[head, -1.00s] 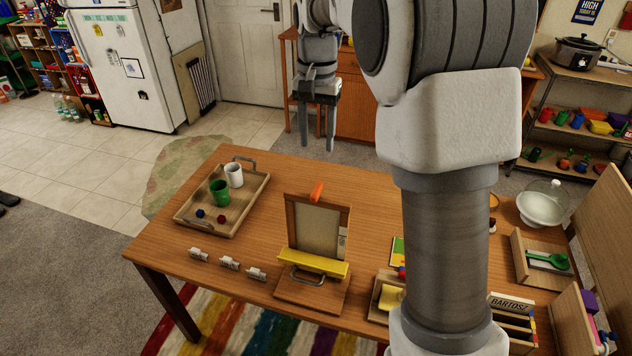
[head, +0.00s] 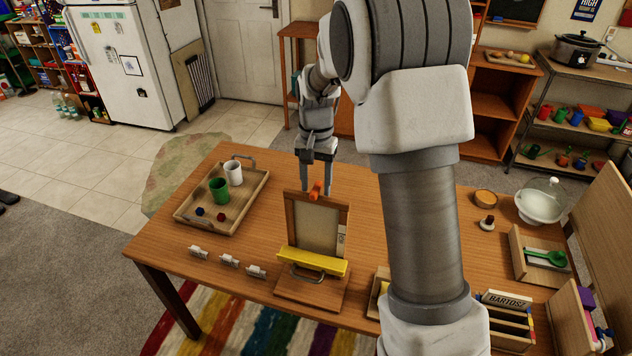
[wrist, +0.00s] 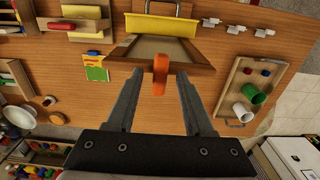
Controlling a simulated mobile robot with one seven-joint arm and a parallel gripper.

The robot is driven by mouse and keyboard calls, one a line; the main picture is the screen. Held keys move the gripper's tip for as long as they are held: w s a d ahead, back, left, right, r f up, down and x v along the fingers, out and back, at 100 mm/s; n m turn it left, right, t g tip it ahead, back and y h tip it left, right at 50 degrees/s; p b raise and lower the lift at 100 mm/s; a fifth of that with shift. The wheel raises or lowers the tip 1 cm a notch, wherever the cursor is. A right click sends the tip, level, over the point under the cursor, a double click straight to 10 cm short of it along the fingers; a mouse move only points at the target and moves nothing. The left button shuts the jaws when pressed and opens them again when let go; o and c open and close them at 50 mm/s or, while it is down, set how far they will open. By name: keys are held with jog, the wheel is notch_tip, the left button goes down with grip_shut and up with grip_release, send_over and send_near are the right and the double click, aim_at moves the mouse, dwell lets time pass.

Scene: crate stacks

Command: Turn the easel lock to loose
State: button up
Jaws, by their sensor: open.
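The wooden easel (head: 318,226) stands upright on the table, with a yellow bar (head: 312,261) across its lower part. The orange lock (head: 316,190) sticks up at the middle of the easel's top edge. My gripper (head: 317,193) is open above and behind that edge, fingers pointing down. In the wrist view the orange lock (wrist: 160,75) shows between the two finger tips (wrist: 155,76), with space on both sides. I cannot tell whether the fingers are level with the lock or still above it. Nothing is held.
A wooden tray (head: 187,214) with a green cup (head: 219,190) and a white cup (head: 234,173) is left of the easel. Several white clips lie in front of it. Boxes (head: 505,318) and a white bowl (head: 541,205) are on the right. Table space beside the easel is clear.

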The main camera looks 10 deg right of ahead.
grip_shut()
jog(key=shift+n, duration=0.3)
jog(key=n+b, duration=0.1)
jog(key=n, duration=1.1)
jog(key=shift+r, duration=0.1)
jog(key=n, duration=0.5)
jog(key=shift+w+n, duration=0.1)
jog(key=shift+n, duration=0.2)
dwell(0.4)
grip_release()
